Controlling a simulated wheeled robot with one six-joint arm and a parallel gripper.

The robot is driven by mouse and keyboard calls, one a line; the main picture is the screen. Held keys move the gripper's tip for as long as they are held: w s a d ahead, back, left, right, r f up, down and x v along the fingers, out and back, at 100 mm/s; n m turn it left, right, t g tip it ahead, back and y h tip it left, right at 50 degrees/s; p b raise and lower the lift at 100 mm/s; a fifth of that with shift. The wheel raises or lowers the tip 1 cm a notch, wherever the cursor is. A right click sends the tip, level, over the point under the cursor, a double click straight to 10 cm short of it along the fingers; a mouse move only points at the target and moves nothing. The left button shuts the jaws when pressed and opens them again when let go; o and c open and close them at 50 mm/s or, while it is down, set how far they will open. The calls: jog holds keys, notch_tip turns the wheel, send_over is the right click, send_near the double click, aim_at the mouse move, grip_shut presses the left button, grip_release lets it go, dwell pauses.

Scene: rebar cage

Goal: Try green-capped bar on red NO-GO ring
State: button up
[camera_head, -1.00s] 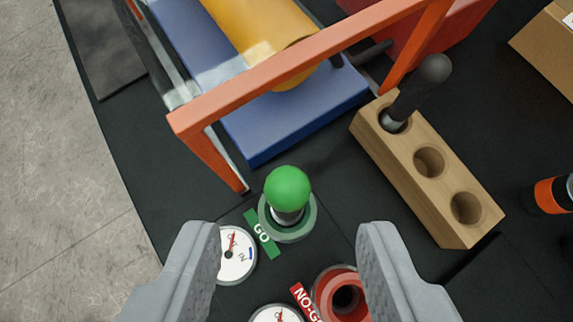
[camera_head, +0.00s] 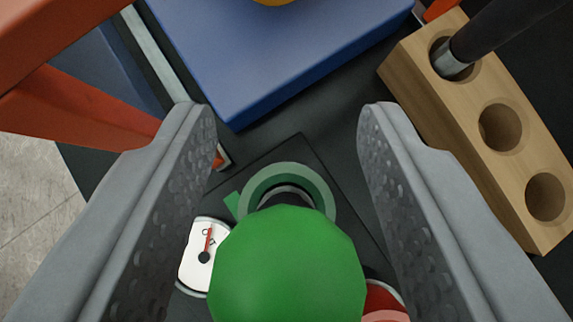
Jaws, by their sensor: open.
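The green-capped bar (camera_head: 287,268) stands in the green GO ring (camera_head: 322,192), its round cap large and close to the camera. My gripper (camera_head: 287,118) is open, with one finger on each side of the bar and clear space between each finger and the cap. The red NO-GO ring (camera_head: 384,300) shows only in part at the bottom, mostly hidden behind the cap and the right finger. The GO label is almost wholly hidden.
A white dial gauge (camera_head: 201,255) sits left of the cap. A wooden block (camera_head: 480,135) with holes stands at right, a dark-handled bar (camera_head: 500,30) in its top hole. A blue block (camera_head: 260,55) and an orange frame (camera_head: 85,108) lie close at the upper left.

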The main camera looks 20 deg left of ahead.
grip_shut()
